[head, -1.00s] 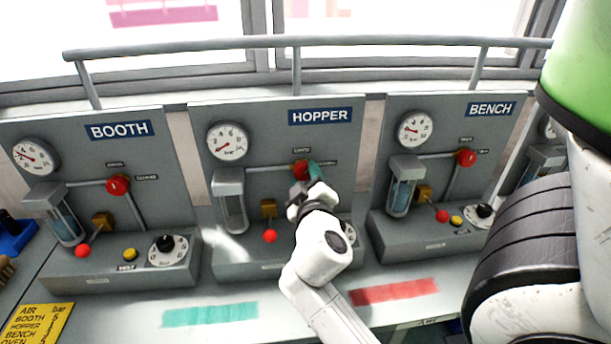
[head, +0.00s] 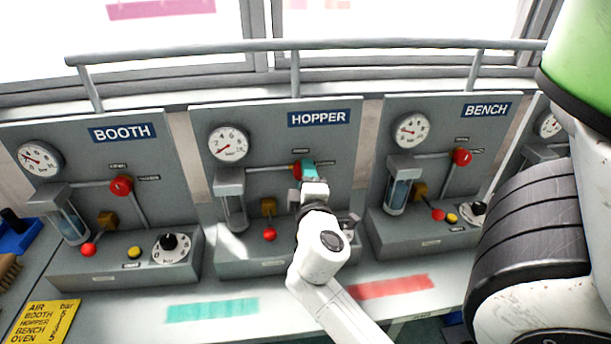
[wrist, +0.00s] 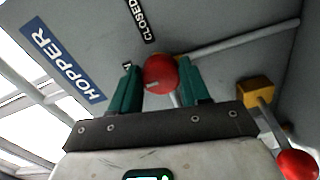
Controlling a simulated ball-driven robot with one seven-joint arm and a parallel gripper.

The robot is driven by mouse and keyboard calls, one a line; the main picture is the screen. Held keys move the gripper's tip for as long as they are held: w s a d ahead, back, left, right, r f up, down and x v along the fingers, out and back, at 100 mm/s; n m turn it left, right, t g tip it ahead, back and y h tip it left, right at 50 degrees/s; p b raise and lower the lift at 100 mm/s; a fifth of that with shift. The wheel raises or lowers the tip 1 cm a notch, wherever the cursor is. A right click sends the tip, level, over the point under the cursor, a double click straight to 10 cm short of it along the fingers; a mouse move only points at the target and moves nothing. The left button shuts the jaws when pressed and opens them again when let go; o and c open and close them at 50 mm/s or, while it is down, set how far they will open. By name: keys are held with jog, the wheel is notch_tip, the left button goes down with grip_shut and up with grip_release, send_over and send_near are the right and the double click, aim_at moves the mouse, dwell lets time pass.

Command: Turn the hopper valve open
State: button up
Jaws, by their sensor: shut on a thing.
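The hopper panel (head: 265,140) stands in the middle of the head view, under a blue HOPPER sign. Its valve has a round red knob (head: 297,172) on a grey pipe, mostly covered by my gripper (head: 308,168) in the head view. In the wrist view the red knob (wrist: 160,73) sits between the two green fingers of my gripper (wrist: 160,88), which is shut on it. A CLOSED label (wrist: 141,20) is beyond the knob in the wrist view; the other label is mostly hidden. The hopper gauge (head: 229,144) is at the panel's upper left.
The booth panel (head: 85,150) is at left and the bench panel (head: 440,140) at right, with similar red knobs. Below the hopper valve are a brass block (wrist: 257,91) and a lower red ball (wrist: 297,164). A grey rail (head: 200,50) runs above the panels.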

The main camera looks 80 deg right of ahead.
dwell(0.4)
jog(key=o, duration=1.1)
jog(key=shift+c, duration=0.2)
jog(key=b+v, duration=0.3)
jog(key=v, duration=0.7)
jog(key=shift+s+a, duration=0.15)
jog(key=shift+a, duration=0.2)
